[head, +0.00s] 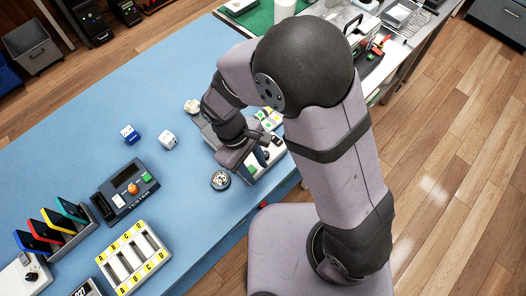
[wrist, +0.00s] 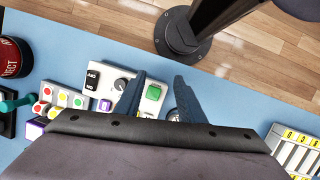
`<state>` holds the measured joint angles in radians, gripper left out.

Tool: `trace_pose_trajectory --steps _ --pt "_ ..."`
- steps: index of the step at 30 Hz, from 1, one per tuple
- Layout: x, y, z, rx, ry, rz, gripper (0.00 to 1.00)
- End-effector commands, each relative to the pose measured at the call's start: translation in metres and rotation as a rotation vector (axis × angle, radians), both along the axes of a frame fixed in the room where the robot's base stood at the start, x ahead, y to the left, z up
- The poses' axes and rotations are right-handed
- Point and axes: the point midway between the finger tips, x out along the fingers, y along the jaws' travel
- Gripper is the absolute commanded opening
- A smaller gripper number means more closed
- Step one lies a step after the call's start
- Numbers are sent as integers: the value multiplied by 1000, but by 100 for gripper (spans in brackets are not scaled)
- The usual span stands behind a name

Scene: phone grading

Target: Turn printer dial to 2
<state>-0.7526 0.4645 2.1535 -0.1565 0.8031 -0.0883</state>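No printer label is readable, so I cannot tell for sure which dial is the printer's. In the wrist view, a white box (wrist: 104,72) carries a black dial (wrist: 121,85) with a pale mark, a green button (wrist: 153,92) and a purple button (wrist: 104,105). Its dial setting is unreadable. My gripper (wrist: 160,76) is open, its fingers apart over the box's green-button end; the dial lies just left of the left finger. In the head view my gripper (head: 240,152) hides part of this box. A dark console (head: 112,204) with an orange knob (head: 132,188) stands farther left.
A white box (head: 14,284) with another black knob (head: 31,276) is at lower left.

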Motion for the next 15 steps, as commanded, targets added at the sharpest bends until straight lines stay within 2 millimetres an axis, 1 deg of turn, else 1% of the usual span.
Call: trace_pose_trajectory --steps 1,2,3,6,9,12,15 --pt "13 8 -1 -7 -4 67 36" --pt "23 11 1 -12 -7 105 36" --pt "36 15 6 -15 -14 158 36" --pt "65 23 26 -27 -31 313 36" --pt "73 17 34 -61 0 439 36" --pt "70 9 37 -85 46 523 36" --pt "68 7 38 -87 74 572 36"
